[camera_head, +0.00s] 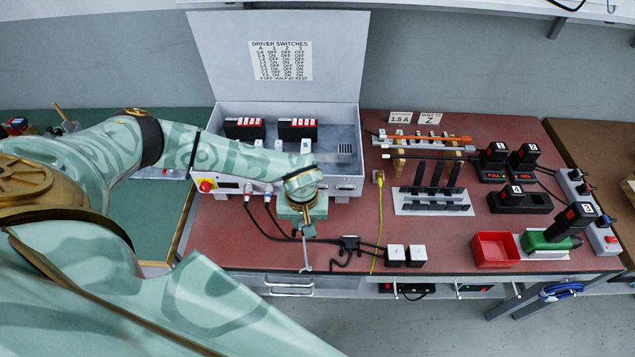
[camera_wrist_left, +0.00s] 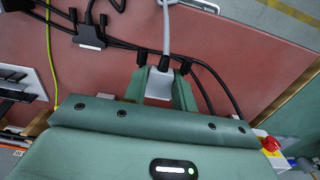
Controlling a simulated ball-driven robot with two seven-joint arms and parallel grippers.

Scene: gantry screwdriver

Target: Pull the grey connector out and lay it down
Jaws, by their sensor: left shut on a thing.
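The grey connector (camera_wrist_left: 159,84) sits between the two green fingers of my left gripper (camera_wrist_left: 163,90) in the left wrist view. The gripper is shut on it. Its grey cable (camera_wrist_left: 166,30) runs away over the red table top. In the head view my left gripper (camera_head: 303,222) points down in front of the right part of the open driver box (camera_head: 345,186), and the grey cable (camera_head: 306,258) hangs below it. My gripper hides the connector there, and I cannot tell whether its end is in a socket. My right gripper is not in view.
Two plugs (camera_head: 249,188) with black cables sit on the box front beside a red knob (camera_head: 206,186). Red table (camera_head: 225,235) is bare front left.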

